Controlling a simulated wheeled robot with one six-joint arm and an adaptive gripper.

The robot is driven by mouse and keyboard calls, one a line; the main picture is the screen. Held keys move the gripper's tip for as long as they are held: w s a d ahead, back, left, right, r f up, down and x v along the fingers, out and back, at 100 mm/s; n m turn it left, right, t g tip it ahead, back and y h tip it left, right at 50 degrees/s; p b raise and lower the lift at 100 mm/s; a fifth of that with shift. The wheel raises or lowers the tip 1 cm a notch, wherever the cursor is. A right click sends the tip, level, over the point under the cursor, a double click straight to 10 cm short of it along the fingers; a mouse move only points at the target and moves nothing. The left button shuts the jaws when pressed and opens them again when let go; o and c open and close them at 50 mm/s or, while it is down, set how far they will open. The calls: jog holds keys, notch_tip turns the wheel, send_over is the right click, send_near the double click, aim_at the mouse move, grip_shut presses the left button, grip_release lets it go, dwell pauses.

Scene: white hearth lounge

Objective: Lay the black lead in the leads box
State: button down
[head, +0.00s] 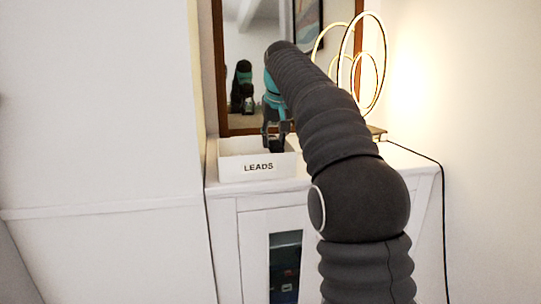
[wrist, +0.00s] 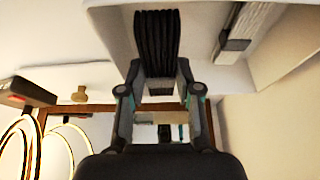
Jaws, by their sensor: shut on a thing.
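The leads box (head: 257,167) is a white open box marked LEADS on the cabinet top in the head view. My gripper (head: 275,138) points down at the box's right part, its tips low near the rim. In the wrist view my gripper (wrist: 160,86) is shut on the black lead (wrist: 156,40), a bundle of black strands between the fingertips. The lead shows against the white inside of the box. Whether it touches the box floor I cannot tell. A pale lead with a grey end (wrist: 236,38) lies in the box beside it.
A wood-framed mirror (head: 240,60) stands behind the box. A lit ring lamp (head: 362,65) stands to the right, behind my arm, and its black cord (head: 443,200) hangs down the side of the white cabinet (head: 222,205). A white wall closes off the left.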

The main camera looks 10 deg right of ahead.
aim_at(271, 153)
jog(key=shift+w+a+f, duration=0.1)
jog(key=shift+a+f, duration=0.3)
jog(key=shift+f+b, duration=0.6)
jog(key=shift+f, duration=1.25)
jog(key=shift+f, duration=0.3)
jog(key=c, duration=0.8)
grip_release()
